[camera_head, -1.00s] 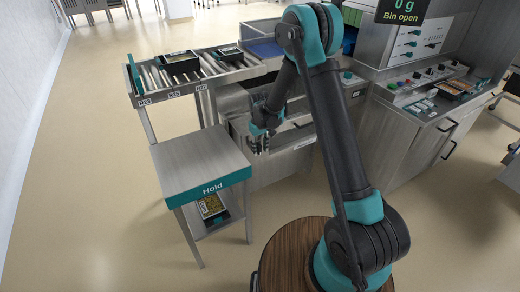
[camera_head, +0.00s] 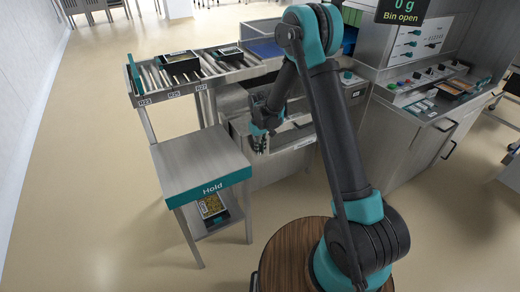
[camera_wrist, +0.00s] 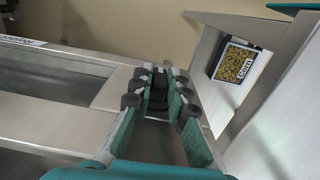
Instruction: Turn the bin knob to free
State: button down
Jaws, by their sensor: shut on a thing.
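My gripper (camera_head: 260,145) is at the left front corner of the grey metal bin (camera_head: 296,140), which is pulled out of the machine. In the wrist view my gripper (camera_wrist: 158,105) has its green-padded fingers closed around a small dark part, which appears to be the bin knob (camera_wrist: 158,92). The fingers hide most of the knob, and its marking or setting cannot be read. The bin's rim and hollow inside (camera_wrist: 50,82) show to the left of the fingers. A display (camera_head: 402,14) reads "0 g" and "Bin open".
The "Hold" table (camera_head: 195,165) stands just left of my gripper, with a tray of corn (camera_head: 213,207) on its lower shelf. A roller conveyor (camera_head: 205,68) with dark trays is behind. A control console (camera_head: 430,90) is at the right. The floor in front is clear.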

jog(key=shift+d+y, duration=0.1)
jog(key=shift+y, duration=0.2)
jog(key=shift+w+d+g+y, duration=0.15)
jog(key=shift+w+g+y, duration=0.05)
jog(key=shift+g+y, duration=0.45)
jog(key=shift+w+d+f+g+y, duration=0.1)
jog(key=shift+d+g+y, duration=0.05)
jog(key=shift+g+y, duration=1.15)
jog(key=shift+y, duration=0.35)
jog(key=c, duration=1.5)
grip_release()
jog(key=v, duration=1.2)
